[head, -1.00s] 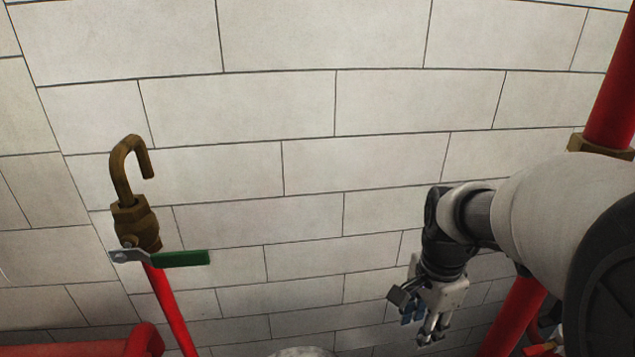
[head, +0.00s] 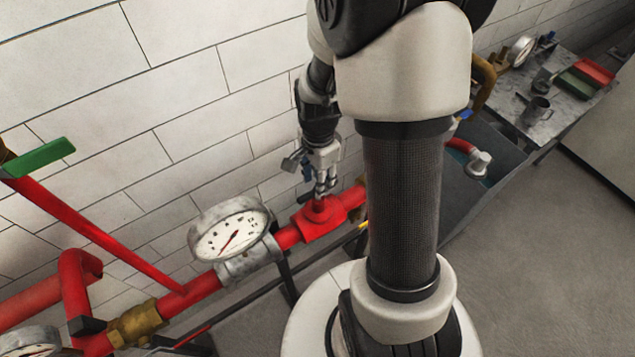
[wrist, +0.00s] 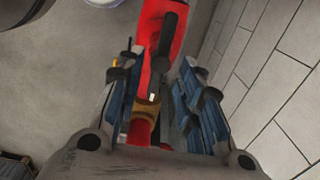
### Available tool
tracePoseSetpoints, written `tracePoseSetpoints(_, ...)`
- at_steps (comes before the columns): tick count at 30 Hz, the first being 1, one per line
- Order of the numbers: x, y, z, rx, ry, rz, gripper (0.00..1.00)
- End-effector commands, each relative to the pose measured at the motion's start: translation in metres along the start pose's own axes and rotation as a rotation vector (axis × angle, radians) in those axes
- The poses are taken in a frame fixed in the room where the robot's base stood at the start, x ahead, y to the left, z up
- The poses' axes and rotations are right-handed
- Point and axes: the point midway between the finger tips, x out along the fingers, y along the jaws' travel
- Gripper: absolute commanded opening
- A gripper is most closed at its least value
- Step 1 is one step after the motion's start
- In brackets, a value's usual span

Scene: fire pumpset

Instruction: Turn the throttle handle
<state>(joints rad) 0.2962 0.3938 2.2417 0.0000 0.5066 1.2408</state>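My gripper (head: 323,188) points down just above a red valve body (head: 322,222) on the red pipe in the head view. In the wrist view its blue-padded fingers (wrist: 160,80) are spread apart. A dark lever (wrist: 166,45), which looks like the throttle handle, lies over the red valve body (wrist: 152,22) and reaches into the gap between the fingers. I see no clear contact on both sides of it. In the head view my gripper and arm hide most of this lever.
A pressure gauge (head: 229,230) stands on the pipe left of the valve. A green lever (head: 40,157) is at the far left. The tiled wall (head: 190,90) is close behind my gripper. A metal table (head: 550,105) with a mug (head: 537,110) stands at the back right.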

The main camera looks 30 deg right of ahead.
Motion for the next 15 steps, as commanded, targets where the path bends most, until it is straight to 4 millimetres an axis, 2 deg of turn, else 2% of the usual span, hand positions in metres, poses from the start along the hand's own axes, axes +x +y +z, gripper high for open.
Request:
tracePoseSetpoints(1, 0.009, 0.001, 0.0, 0.0, -0.001, 0.004, 0.33)
tracePoseSetpoints(6, 0.026, 0.0, 0.0, 0.0, 0.0, 0.001, 0.33)
tracePoseSetpoints(15, 0.031, 0.0, 0.0, 0.0, 0.0, 0.0, 0.33)
